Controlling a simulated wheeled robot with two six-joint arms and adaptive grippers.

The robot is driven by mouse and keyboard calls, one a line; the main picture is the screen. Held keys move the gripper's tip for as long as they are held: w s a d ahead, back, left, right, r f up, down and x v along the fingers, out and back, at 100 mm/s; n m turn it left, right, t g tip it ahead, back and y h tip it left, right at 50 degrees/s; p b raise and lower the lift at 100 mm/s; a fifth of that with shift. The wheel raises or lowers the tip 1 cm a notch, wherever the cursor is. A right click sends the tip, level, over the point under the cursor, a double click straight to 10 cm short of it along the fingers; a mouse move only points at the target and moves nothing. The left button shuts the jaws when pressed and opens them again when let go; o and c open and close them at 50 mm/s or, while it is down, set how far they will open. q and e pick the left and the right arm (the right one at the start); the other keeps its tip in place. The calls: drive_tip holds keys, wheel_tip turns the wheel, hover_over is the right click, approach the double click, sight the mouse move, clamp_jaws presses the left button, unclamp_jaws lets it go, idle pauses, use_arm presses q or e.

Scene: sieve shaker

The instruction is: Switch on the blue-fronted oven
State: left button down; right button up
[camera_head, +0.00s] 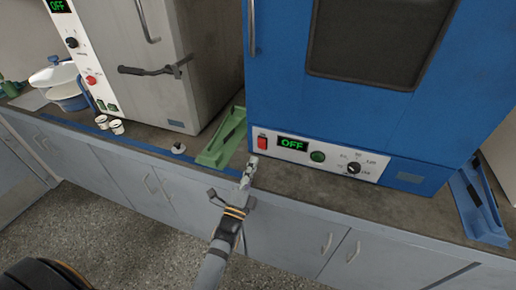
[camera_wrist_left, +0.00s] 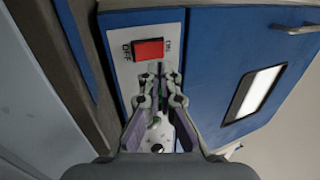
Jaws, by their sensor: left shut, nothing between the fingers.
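The blue-fronted oven (camera_head: 290,80) stands on the counter with its door shut. Its lower panel has a red rocker switch (camera_head: 262,142), a green display reading OFF (camera_head: 292,144), a green round button (camera_head: 317,156) and a black dial (camera_head: 353,168). My left gripper (camera_head: 250,168) is shut and empty, just below and in front of the red switch. In the left wrist view the red switch (camera_wrist_left: 149,50) lies between ON and OFF marks, ahead of the fingertips (camera_wrist_left: 160,78). I cannot tell whether the fingertips touch the panel. My right gripper is not in view.
A grey oven (camera_head: 150,60), also reading OFF, stands to the left. A green holder (camera_head: 222,140) lies between the ovens, and a blue holder (camera_head: 478,208) stands at the right. Small cups (camera_head: 116,127) and bowls (camera_head: 66,95) are at the left.

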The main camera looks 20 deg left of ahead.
sight(261, 142)
use_arm(q)
drive_tip(key=x, duration=0.5)
drive_tip(key=shift+w, duration=0.2)
drive_tip(key=shift+r+p, duration=0.1)
drive_tip(key=shift+p, duration=0.2)
drive_tip(key=p, duration=0.1)
drive_tip(key=r+p, duration=0.1)
drive_tip(key=shift+w+r+g+p, duration=0.15)
drive_tip(key=shift+w+g+p, duration=0.1)
drive_tip(key=shift+g+p, duration=0.05)
drive_tip(key=shift+f, duration=0.55)
